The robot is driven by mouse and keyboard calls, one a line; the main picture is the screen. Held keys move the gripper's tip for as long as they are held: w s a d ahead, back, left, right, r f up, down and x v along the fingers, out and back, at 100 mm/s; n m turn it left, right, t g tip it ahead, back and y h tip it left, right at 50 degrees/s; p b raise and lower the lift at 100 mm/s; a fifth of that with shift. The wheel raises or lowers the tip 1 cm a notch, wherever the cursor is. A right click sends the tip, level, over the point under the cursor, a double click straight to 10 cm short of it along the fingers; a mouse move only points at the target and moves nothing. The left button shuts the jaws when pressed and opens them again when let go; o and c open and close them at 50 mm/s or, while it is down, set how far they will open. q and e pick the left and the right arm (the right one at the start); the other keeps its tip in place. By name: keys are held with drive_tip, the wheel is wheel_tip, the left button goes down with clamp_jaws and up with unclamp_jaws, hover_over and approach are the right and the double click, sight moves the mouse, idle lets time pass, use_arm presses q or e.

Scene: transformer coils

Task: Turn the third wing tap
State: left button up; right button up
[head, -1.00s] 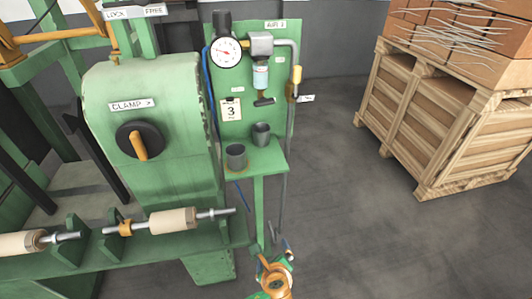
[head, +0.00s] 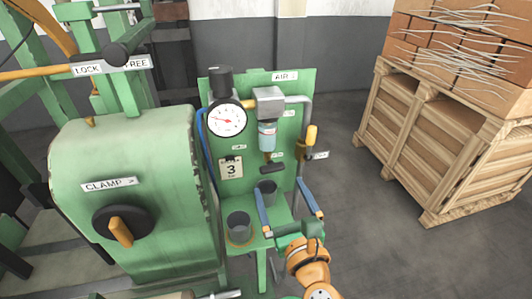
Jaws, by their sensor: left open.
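A green air panel (head: 303,92) stands in the middle of the head view. A small black wing-shaped tap (head: 271,169) hangs under the clear filter bowl (head: 267,135). A valve with a yellow handle (head: 311,134) sits on the grey pipe at the panel's right edge. The small tags are too blurred to read, so I cannot tell which is the third tap. My left gripper (head: 279,187) is open and empty, its two blue-sided fingers pointing up toward the panel. The fingers appear below the black tap and the yellow-handled valve, apart from both. My right gripper is out of view.
A round gauge (head: 227,120) and a "3" card (head: 231,169) are on the panel. The green clamp housing (head: 130,150) stands left. A wooden crate (head: 430,150) stands right, with open floor between.

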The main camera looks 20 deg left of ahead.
sight(274, 172)
use_arm(q)
drive_tip(key=x, duration=0.1)
drive_tip(key=p+x, duration=0.1)
drive_tip(key=x, duration=0.1)
drive_tip(key=r+x, duration=0.1)
drive_tip(key=x, duration=0.1)
drive_tip(key=shift+w+a+p, duration=0.1)
drive_tip(key=shift+p, duration=0.2)
drive_tip(key=shift+w+a+f, duration=0.1)
drive_tip(key=shift+w+f, duration=0.1)
drive_tip(key=shift+w, duration=0.05)
drive_tip(key=shift+s+r, duration=0.1)
drive_tip(key=shift+s, duration=0.1)
drive_tip(key=c, duration=1.3)
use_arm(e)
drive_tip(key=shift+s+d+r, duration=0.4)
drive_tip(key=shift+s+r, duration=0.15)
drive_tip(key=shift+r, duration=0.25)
